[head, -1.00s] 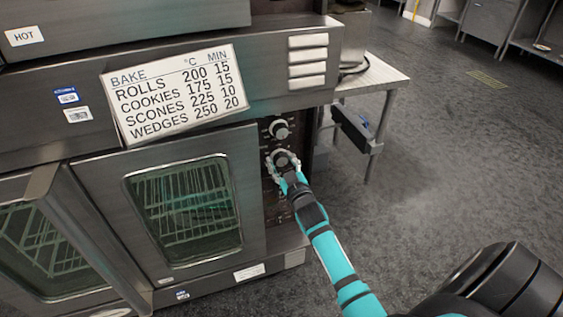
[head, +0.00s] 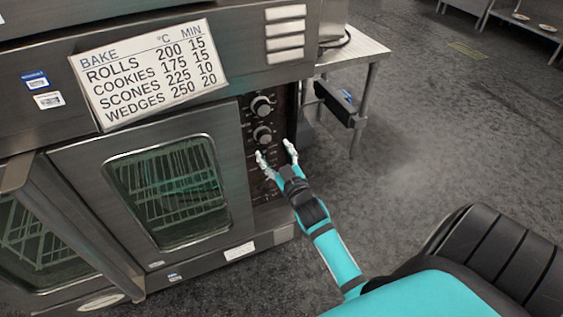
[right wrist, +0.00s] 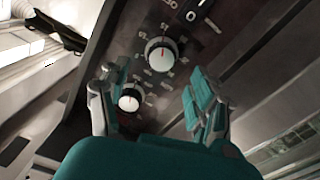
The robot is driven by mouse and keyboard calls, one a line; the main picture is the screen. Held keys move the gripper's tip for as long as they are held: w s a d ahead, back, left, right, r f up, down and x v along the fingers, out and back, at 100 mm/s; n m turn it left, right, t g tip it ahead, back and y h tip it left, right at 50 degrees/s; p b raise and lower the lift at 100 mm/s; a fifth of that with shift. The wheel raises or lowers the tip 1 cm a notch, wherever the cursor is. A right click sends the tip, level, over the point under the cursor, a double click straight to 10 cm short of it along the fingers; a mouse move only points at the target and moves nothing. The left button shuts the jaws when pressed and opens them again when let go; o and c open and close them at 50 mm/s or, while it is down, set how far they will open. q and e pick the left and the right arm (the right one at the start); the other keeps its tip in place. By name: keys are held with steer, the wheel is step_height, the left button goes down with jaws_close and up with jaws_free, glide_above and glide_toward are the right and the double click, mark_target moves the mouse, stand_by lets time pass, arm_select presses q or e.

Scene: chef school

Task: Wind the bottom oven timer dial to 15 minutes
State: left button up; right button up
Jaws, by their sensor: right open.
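The oven's dark control panel (head: 253,188) runs down to the right of its glass door. In the head view it has an upper round dial (head: 261,106) and a lower one (head: 263,134). My right gripper (head: 276,150) is open just below and in front of the lower dial, its fingers apart and holding nothing. In the right wrist view my open fingers (right wrist: 155,78) frame two dials: a larger one (right wrist: 160,53) with a red mark and a smaller one (right wrist: 128,101). I cannot read their settings. The gripper partly hides the panel's lower part. My left gripper is out of view.
A bake chart (head: 150,72) on the oven front lists rolls at 15 minutes. The oven door (head: 85,160) with its glass window is left of the panel. A metal side table (head: 352,50) stands at right. The floor to the right is clear.

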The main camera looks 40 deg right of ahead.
steer(key=shift+v, duration=2.4)
steer(key=shift+d, duration=0.1)
